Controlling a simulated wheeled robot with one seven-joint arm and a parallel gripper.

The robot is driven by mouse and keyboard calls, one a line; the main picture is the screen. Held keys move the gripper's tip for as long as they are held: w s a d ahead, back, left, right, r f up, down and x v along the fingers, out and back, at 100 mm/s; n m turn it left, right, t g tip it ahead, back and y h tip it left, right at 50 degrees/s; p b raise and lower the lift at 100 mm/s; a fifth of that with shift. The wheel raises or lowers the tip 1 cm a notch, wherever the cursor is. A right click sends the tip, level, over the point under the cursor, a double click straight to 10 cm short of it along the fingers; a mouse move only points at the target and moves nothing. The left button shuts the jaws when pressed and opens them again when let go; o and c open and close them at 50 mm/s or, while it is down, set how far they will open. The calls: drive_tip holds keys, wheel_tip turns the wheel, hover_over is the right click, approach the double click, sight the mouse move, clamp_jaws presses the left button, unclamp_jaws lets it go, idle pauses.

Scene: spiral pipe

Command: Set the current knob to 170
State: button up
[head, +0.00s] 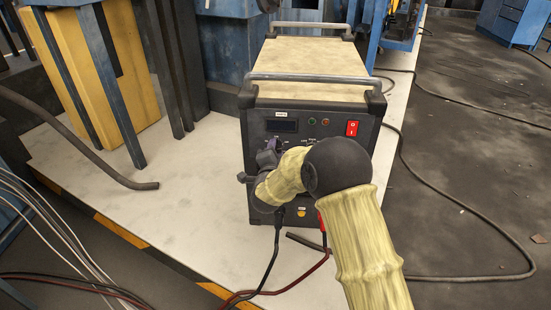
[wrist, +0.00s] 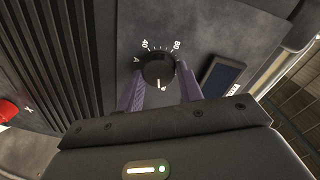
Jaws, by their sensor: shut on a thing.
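The current knob (wrist: 157,68) is a round black dial on the machine's dark front panel, with white marks "40", "80" and "A" around it in the wrist view. A white pointer line on it points down in the picture, towards my gripper. My gripper (wrist: 160,80) has its two purple fingers on either side of the knob and is shut on it. The scale near the pointer is partly hidden, so I cannot read the setting. In the head view my gripper (head: 270,150) is at the front of the welding machine (head: 310,70), and my arm hides the knob.
A dark display (wrist: 222,75) sits beside the knob; it also shows in the head view (head: 283,126). A red switch (head: 352,128) is at the panel's upper right. Cables (head: 270,255) hang from the machine's lower front.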

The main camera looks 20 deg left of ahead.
drive_tip(key=shift+d+f+m+b, duration=0.1)
drive_tip(key=shift+f+m+b, duration=0.05)
drive_tip(key=shift+m+b, duration=0.65)
drive_tip(key=o, duration=1)
drive_tip(key=p+v, duration=0.2)
drive_tip(key=v, duration=1.5)
drive_tip(key=shift+s+d+p, duration=0.1)
drive_tip(key=shift+s+p, duration=0.05)
drive_tip(key=shift+p, duration=0.15)
